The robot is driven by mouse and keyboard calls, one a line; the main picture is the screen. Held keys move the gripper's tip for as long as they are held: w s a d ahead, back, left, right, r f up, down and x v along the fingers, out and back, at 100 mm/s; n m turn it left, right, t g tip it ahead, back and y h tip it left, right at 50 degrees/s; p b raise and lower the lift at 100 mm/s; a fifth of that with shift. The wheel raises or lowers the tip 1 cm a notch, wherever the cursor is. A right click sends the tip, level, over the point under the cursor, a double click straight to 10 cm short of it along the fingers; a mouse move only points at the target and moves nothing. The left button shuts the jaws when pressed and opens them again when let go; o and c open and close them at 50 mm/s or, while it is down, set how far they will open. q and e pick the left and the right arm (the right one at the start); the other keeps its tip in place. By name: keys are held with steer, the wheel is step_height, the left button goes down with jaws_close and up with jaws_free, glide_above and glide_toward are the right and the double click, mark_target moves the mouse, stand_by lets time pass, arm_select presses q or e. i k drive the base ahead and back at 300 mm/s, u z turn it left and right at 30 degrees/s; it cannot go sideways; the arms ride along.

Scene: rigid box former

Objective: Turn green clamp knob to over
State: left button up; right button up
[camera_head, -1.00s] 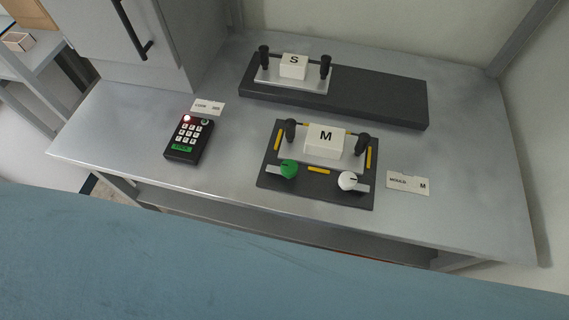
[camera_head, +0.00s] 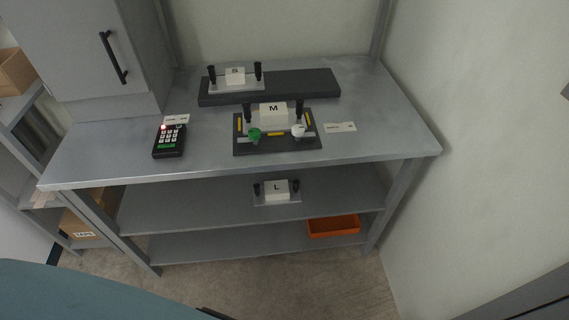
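The green clamp knob (camera_head: 254,134) is at the front left of a dark mould base (camera_head: 277,147) on the grey table. A white clamp knob (camera_head: 298,130) is at the front right of the same base. The white block marked M (camera_head: 273,112) sits on its plate between two black handles. A light clamp bar shows beside the green knob; whether it lies over the plate is too small to tell. Neither of my grippers is in view.
A black keypad (camera_head: 169,140) with a red light stands left on the table (camera_head: 210,163). A block marked S (camera_head: 235,76) is on a dark rack (camera_head: 310,84) behind. Block L (camera_head: 277,188) and an orange tray (camera_head: 333,226) are on shelves below. A cabinet (camera_head: 95,60) stands back left.

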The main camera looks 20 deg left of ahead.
mark_target(254, 134)
steer(key=u, duration=0.5)
steer(key=i, duration=0.3)
steer(key=u, duration=0.3)
